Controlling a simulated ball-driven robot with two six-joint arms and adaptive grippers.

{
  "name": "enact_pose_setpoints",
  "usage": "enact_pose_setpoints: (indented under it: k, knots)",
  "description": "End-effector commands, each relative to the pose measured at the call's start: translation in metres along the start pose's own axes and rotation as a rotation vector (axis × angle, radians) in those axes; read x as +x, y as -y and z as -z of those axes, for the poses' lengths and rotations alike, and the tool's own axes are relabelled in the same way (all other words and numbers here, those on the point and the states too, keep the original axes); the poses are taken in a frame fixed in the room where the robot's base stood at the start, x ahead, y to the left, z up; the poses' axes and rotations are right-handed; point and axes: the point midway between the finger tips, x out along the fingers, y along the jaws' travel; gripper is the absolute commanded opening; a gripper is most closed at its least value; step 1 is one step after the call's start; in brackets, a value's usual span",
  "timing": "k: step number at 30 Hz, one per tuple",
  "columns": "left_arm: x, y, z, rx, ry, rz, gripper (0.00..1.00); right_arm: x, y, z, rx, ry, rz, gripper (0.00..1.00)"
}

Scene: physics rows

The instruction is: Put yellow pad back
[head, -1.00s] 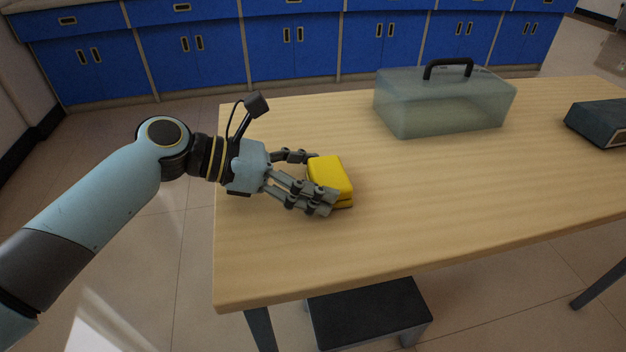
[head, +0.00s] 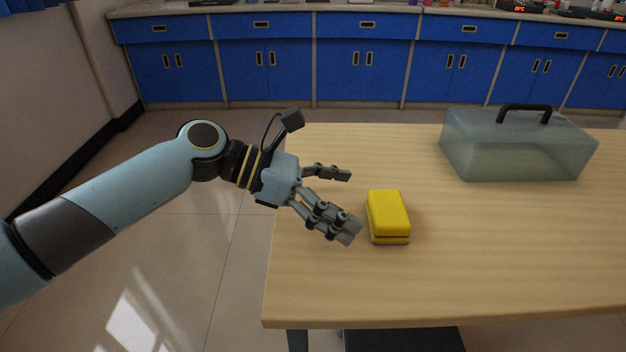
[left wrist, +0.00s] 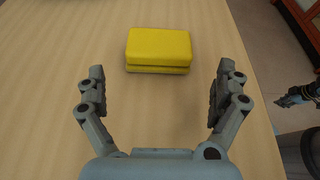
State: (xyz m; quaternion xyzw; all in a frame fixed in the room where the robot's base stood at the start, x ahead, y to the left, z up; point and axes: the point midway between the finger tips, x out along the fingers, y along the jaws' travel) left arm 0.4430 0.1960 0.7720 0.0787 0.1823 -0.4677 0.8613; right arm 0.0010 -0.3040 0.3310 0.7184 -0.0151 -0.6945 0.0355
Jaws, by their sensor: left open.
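The yellow pad (head: 388,215) is a block with a groove near its bottom. It lies on the wooden table (head: 480,260) near the left end. My left gripper (head: 350,205) is open and empty, just to the left of the pad, with its fingers pointing toward it. In the left wrist view the pad (left wrist: 158,50) lies ahead of and between the spread fingers (left wrist: 157,88), not touched by them.
A translucent case (head: 516,146) with a black handle stands at the back right of the table. The table's left edge is close beneath my left gripper. The table in front of the pad is clear. Blue cabinets (head: 360,65) line the far wall.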

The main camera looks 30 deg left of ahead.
Motion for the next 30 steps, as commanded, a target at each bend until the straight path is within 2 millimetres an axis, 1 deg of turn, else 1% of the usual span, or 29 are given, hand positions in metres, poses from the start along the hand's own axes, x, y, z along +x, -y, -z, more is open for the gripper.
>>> enact_pose_setpoints:
  k: [1,3,6,10,15,30]
  knots:
    - [-0.015,0.0,-0.001,0.004,-0.006,-0.001,1.0,-0.005,-0.001,0.002,0.0,-0.003,0.0,0.0]
    - [-0.03,0.0,-0.001,0.002,-0.006,0.0,1.0,-0.009,-0.001,0.003,0.0,-0.005,0.0,0.0]
    - [-0.049,0.0,-0.001,0.002,-0.005,0.0,1.0,-0.013,-0.001,0.004,0.0,-0.007,-0.001,0.0]
    - [-0.064,0.0,-0.001,0.001,-0.002,0.0,1.0,-0.015,-0.002,0.005,0.0,-0.008,-0.001,0.0]
    - [-0.07,0.0,-0.001,0.0,0.001,-0.001,1.0,-0.016,-0.003,0.005,0.0,-0.009,-0.003,0.0]
    - [-0.07,0.0,0.0,0.0,0.002,-0.001,1.0,-0.016,-0.005,0.005,-0.001,-0.008,-0.004,0.0]
